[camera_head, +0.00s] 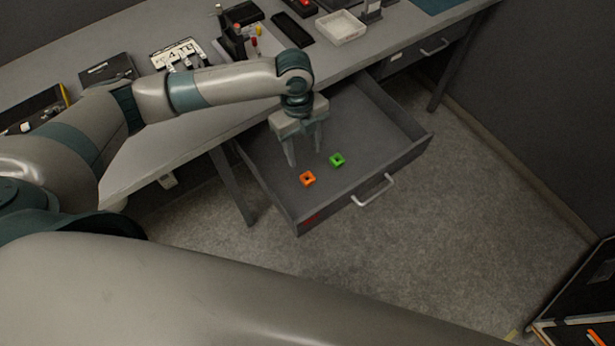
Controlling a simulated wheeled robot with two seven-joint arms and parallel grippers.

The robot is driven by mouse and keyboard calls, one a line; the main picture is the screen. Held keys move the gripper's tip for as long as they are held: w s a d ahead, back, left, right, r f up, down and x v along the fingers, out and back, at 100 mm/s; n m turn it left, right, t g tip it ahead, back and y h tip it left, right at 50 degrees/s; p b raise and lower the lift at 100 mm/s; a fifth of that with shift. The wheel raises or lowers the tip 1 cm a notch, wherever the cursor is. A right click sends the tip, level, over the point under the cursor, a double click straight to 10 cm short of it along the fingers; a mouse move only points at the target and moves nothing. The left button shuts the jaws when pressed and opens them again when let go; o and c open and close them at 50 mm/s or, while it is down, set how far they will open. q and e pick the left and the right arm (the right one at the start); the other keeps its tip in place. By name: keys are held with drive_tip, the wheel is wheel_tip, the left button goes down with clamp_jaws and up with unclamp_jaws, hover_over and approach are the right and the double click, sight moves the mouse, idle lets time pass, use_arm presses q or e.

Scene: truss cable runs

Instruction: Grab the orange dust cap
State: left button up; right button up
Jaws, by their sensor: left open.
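The orange dust cap (307,179), a small square piece with a dark hole, lies on the floor of the open drawer (372,140), towards its front left. My left gripper (304,158) points down over the drawer with its two fingers spread apart and nothing between them. It is just behind the orange cap in the picture; I cannot tell its exact height above the drawer floor. A similar green cap (337,160) lies to the right of the orange one, close to the right finger. My right gripper is not in view.
The drawer walls surround both caps, with a pale handle (373,190) on the front. The workbench (215,102) above holds a white tray (341,27), a tool holder (232,38) and several dark items. The drawer's back right floor is clear.

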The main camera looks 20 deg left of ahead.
use_arm(q)
drive_tip(key=p, duration=0.1)
hover_over(307, 179)
drive_tip(key=f, duration=0.8)
drive_tip(key=shift+s+a, duration=0.1)
drive_tip(key=shift+s, duration=0.15)
drive_tip(key=shift+w+f+p, duration=0.15)
drive_tip(key=shift+f+p, duration=0.5)
drive_tip(key=shift+p, duration=0.05)
wheel_tip(307, 179, down, 3)
drive_tip(key=shift+w+r+p, duration=0.1)
drive_tip(key=shift+w+p, duration=0.05)
drive_tip(key=shift+p, duration=0.3)
drive_tip(key=shift+f, duration=0.5)
drive_tip(key=c, duration=1.1)
